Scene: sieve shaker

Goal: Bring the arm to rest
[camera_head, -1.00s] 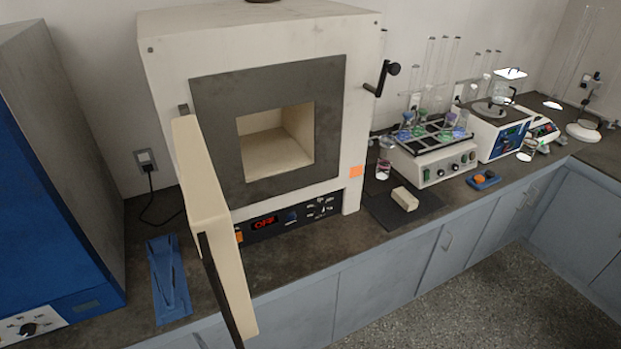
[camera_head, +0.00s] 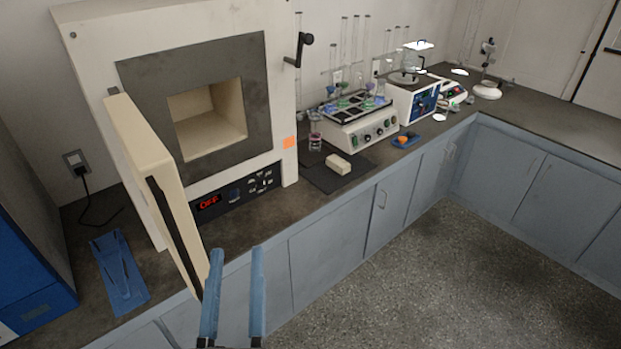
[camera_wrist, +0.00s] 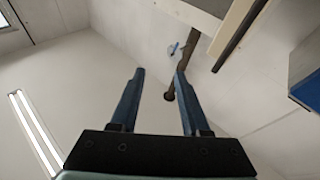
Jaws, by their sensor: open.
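My gripper (camera_head: 234,262) shows at the bottom of the head view, its two blue fingers apart and pointing up, with nothing between them. In that view it appears over the lower cabinet fronts, just right of the furnace's open door (camera_head: 158,170). In the wrist view my gripper (camera_wrist: 158,75) is open and empty, facing the pale wall and ceiling. The rest of my arm is out of the head view.
The furnace (camera_head: 200,30) stands on the counter with an empty chamber; its display reads OFF. A cream block (camera_head: 338,164) lies on a dark mat (camera_head: 312,178). A shaker with flasks (camera_head: 358,128) stands behind. The floor (camera_head: 420,280) at right is clear.

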